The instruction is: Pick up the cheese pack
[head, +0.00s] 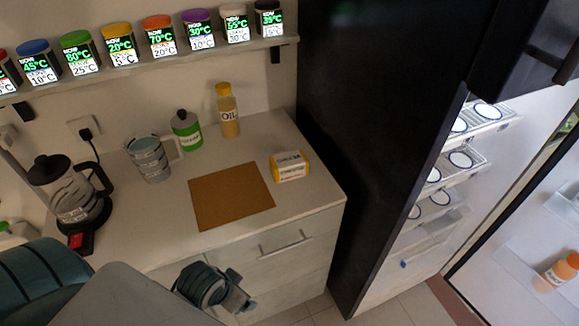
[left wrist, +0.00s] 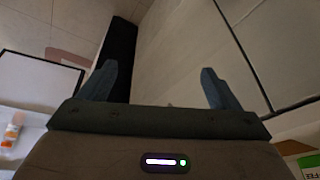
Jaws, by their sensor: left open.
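The cheese pack (head: 290,166) is a small yellow and white block. It lies on the counter at the right of the brown board in the head view, close to the dark fridge side. My left gripper (head: 240,298) is low in front of the counter drawers, below and to the left of the pack and apart from it. In the left wrist view its two fingers (left wrist: 160,88) are spread wide with nothing between them. The pack does not show in the left wrist view. My right gripper is not in view.
A brown board (head: 232,195) lies on the counter (head: 312,190). The fridge (head: 365,120) bounds the right side.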

